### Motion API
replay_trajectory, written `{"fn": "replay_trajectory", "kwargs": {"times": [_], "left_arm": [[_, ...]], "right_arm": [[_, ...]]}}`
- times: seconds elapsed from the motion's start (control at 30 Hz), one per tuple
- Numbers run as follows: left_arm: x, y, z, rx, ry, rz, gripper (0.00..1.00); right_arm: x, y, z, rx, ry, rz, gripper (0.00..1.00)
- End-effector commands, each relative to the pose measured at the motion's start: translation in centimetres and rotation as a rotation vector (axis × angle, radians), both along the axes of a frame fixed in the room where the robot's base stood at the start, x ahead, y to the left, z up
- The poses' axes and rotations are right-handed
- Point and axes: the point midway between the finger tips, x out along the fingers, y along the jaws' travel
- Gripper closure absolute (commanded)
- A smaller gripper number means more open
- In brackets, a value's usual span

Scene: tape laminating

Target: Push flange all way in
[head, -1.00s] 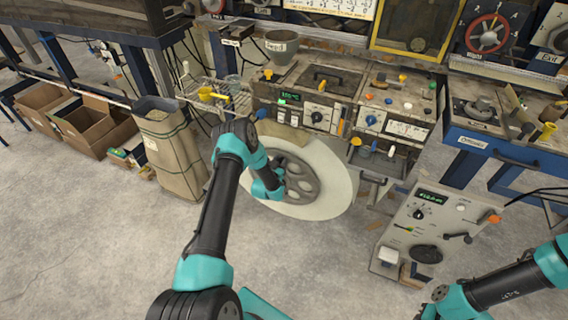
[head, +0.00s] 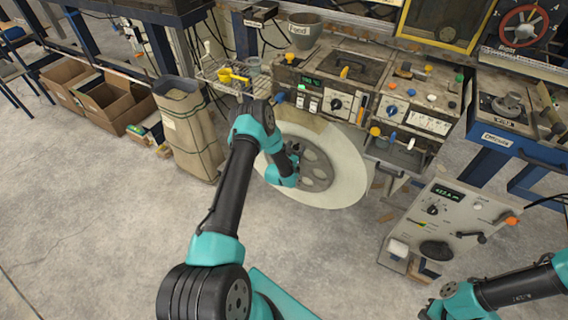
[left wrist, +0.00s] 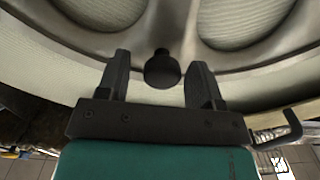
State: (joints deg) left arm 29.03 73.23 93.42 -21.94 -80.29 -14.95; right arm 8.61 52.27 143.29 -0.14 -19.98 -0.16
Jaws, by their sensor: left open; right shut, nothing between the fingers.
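The flange (head: 318,168) is a grey spoked disc at the centre of a large pale roll (head: 347,172) under the machine's front panel. My left gripper (head: 297,158) is at the left part of the flange, partly hidden by its own arm. In the left wrist view the gripper (left wrist: 160,78) is open, its two dark fingers pointing at the flange. A round black knob (left wrist: 162,70) shows between the fingers with gaps on both sides. The flange's rim and spokes (left wrist: 240,62) fill the top of that view. The right arm is at the lower right, its fingertips out of sight.
The control panel (head: 330,100) with knobs and buttons juts out above the roll. A paper sack (head: 187,130) and cardboard boxes (head: 110,105) stand to the left. A grey control box (head: 445,225) stands to the right. The concrete floor in front is clear.

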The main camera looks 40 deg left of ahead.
Motion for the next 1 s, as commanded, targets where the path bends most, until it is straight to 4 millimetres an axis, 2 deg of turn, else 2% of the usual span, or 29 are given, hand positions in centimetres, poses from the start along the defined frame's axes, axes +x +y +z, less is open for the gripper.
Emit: {"fn": "replay_trajectory", "kwargs": {"times": [0.17, 0.7, 0.9, 1.0], "left_arm": [[-2.5, -0.3, 0.0, -0.002, 0.002, 0.002, 0.40], [-12.8, -1.6, -0.1, -0.002, 0.003, 0.003, 0.40], [-15.5, -2.0, 0.0, 0.000, 0.000, 0.004, 0.40], [-16.1, -2.1, 0.0, -0.001, 0.000, 0.003, 0.40]], "right_arm": [[0.0, 0.0, 0.0, 0.000, 0.000, 0.000, 1.00], [0.0, 0.0, 0.0, 0.000, 0.000, 0.000, 1.00], [0.0, 0.0, 0.0, 0.000, 0.000, 0.000, 1.00], [0.0, 0.0, 0.0, 0.000, 0.000, 0.000, 1.00]]}}
